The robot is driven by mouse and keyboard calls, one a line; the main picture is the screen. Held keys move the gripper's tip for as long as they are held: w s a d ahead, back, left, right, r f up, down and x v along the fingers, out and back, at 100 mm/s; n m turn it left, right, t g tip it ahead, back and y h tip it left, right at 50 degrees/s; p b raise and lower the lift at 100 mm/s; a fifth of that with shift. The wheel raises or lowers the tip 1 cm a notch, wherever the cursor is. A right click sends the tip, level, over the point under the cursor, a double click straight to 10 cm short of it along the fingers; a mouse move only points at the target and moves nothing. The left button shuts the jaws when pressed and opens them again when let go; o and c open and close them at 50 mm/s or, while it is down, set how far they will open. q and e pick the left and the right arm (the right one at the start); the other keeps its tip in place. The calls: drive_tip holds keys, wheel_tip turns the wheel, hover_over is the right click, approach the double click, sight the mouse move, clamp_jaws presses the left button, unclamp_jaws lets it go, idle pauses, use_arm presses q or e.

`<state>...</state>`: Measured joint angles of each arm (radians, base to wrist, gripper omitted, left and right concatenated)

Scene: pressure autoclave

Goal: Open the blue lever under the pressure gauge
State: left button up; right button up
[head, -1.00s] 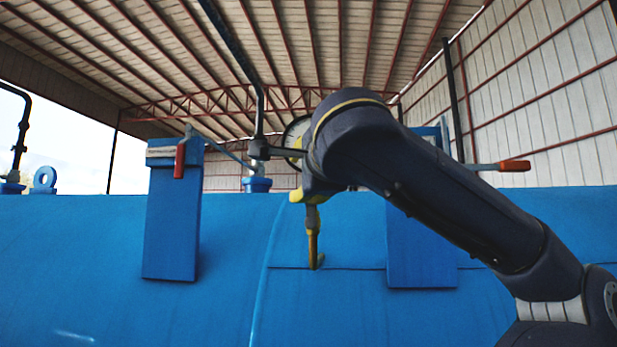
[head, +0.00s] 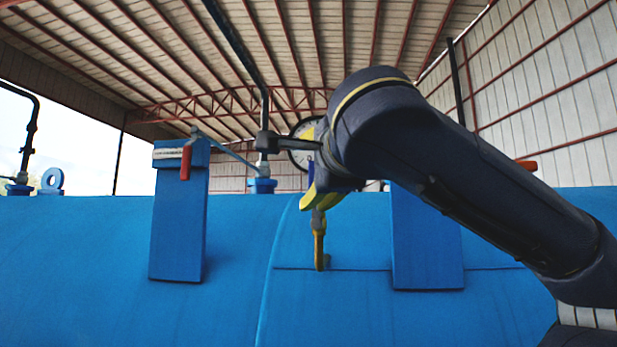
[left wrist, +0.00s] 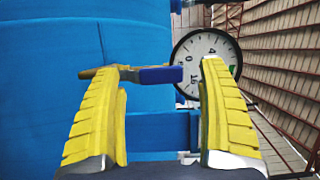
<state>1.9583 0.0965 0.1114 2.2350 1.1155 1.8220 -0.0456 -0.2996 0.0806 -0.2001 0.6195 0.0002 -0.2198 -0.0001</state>
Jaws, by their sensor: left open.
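The white round pressure gauge (head: 303,152) stands above the blue vessel in the head view, partly hidden by my left arm. It also shows in the left wrist view (left wrist: 205,58). The blue lever (left wrist: 160,75) lies roughly level in the left wrist view, with a tan part at its left end. A thin blue strip of it (head: 311,172) shows below the gauge in the head view. My left gripper (left wrist: 165,64) is open, its yellow fingers to either side of the blue handle; the left fingertip overlaps the lever's tan part. I cannot tell whether they touch.
A brass-coloured pipe (head: 319,245) is below the gripper, in front of the blue vessel (head: 120,290). A red-handled lever (head: 186,162) hangs at the left blue bracket (head: 178,235). Another red handle (head: 527,165) shows behind my arm. A dark rod with a block end (head: 268,142) stands close left of the gauge.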

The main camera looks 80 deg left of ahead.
use_arm(q)
drive_tip(key=d, duration=0.8)
drive_tip(key=shift+w, duration=0.2)
